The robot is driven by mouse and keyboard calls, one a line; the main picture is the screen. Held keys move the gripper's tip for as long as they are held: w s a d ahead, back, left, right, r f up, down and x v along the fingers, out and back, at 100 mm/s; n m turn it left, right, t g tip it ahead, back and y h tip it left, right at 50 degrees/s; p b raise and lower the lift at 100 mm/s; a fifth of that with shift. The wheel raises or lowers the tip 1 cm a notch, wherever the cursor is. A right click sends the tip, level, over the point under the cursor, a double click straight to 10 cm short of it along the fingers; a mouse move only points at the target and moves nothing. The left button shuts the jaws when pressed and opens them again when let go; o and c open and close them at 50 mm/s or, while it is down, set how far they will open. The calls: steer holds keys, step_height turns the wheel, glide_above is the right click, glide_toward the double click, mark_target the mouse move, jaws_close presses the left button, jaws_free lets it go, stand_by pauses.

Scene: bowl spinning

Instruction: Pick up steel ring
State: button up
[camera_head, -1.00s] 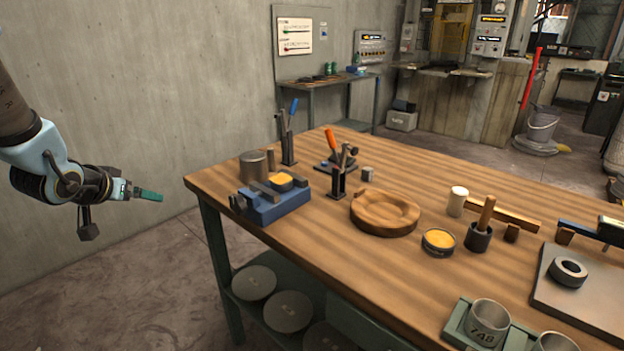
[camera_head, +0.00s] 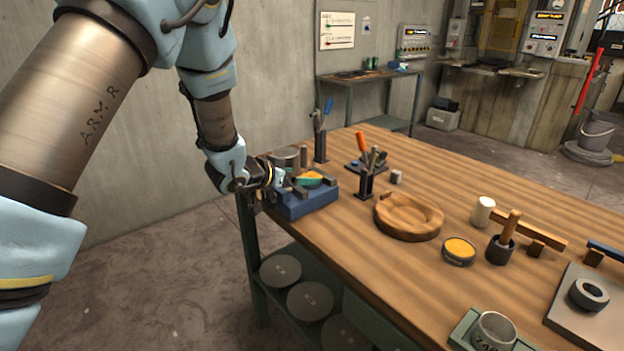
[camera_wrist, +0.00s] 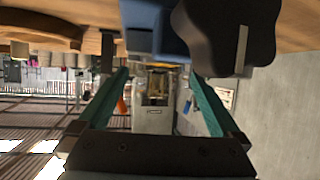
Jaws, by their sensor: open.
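A thick dark grey ring (camera_head: 590,293), which looks like the steel ring, lies flat on a grey plate (camera_head: 570,322) at the right of the bench. A metal cup-like ring marked with digits (camera_head: 494,333) stands in a green tray at the bottom edge; I cannot tell for sure which one is meant. My gripper (camera_head: 303,181) is at the bench's left corner, over or beside the blue block, far left of both. In the wrist view its two green fingers (camera_wrist: 159,85) are apart with nothing between them. Neither ring is recognisable there.

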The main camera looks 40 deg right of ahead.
mark_target(308, 176)
steer(key=shift+p+x, duration=1.1)
steer(key=shift+x, duration=1.2)
jaws_close()
